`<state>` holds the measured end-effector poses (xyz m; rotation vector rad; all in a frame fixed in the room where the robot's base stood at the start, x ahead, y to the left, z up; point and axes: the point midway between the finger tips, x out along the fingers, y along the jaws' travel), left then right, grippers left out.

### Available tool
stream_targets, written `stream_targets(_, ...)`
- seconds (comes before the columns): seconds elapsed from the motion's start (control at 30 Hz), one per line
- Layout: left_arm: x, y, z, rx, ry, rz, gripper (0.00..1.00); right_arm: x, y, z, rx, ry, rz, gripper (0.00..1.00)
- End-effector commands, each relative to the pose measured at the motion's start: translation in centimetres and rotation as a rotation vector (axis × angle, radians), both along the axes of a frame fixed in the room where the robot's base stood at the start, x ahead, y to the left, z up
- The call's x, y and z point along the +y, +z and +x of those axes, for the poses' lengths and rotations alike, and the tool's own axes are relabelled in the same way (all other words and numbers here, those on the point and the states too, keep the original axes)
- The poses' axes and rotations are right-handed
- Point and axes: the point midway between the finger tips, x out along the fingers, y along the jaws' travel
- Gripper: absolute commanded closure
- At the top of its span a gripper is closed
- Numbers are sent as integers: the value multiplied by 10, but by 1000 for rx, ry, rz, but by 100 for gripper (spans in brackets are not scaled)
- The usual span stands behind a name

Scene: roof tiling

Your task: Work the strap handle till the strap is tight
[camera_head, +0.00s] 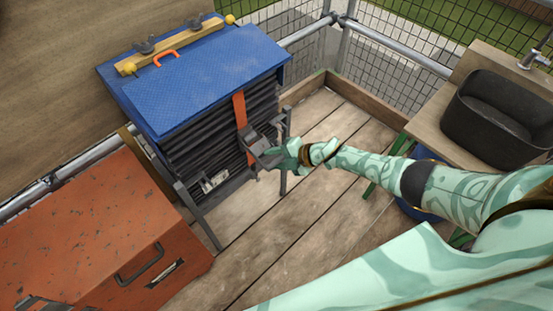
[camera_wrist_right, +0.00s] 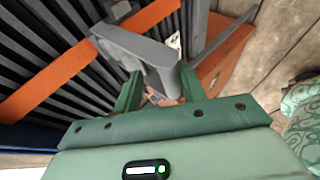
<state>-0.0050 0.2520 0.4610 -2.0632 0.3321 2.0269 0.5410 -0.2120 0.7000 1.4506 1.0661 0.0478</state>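An orange strap (camera_head: 240,110) runs down the front of a stack of dark ribbed tiles (camera_head: 190,140); it also shows in the right wrist view (camera_wrist_right: 85,60). A grey ratchet buckle with its handle (camera_head: 256,142) sits on the strap and sticks out from the stack. My right gripper (camera_head: 277,157) is at the handle. In the right wrist view its green fingers (camera_wrist_right: 160,88) stand apart, with part of the grey handle (camera_wrist_right: 160,70) between their tips. Whether they press on it is unclear. My left gripper is not in view.
A blue lid (camera_head: 210,75) covers the stack, with a yellow-ended wooden bar (camera_head: 180,42) and an orange handle (camera_head: 166,57) on it. An orange box (camera_head: 100,235) stands at left. A dark basin (camera_head: 500,115) is at right. Bare planks (camera_head: 290,225) lie between.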

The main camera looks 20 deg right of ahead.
Motion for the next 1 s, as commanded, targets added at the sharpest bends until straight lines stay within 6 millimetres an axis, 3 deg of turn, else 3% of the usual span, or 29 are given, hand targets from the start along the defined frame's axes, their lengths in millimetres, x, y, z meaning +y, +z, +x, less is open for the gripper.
stream_targets(0.27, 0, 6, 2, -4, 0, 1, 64, -6, 6, -7, 2, 1, -2, 59)
stream_targets(0.7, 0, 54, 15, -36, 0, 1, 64, -73, 69, -67, 1, 3, -2, 59)
stream_targets(1.0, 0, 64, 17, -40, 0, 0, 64, -98, 88, -91, 1, 2, 1, 59)
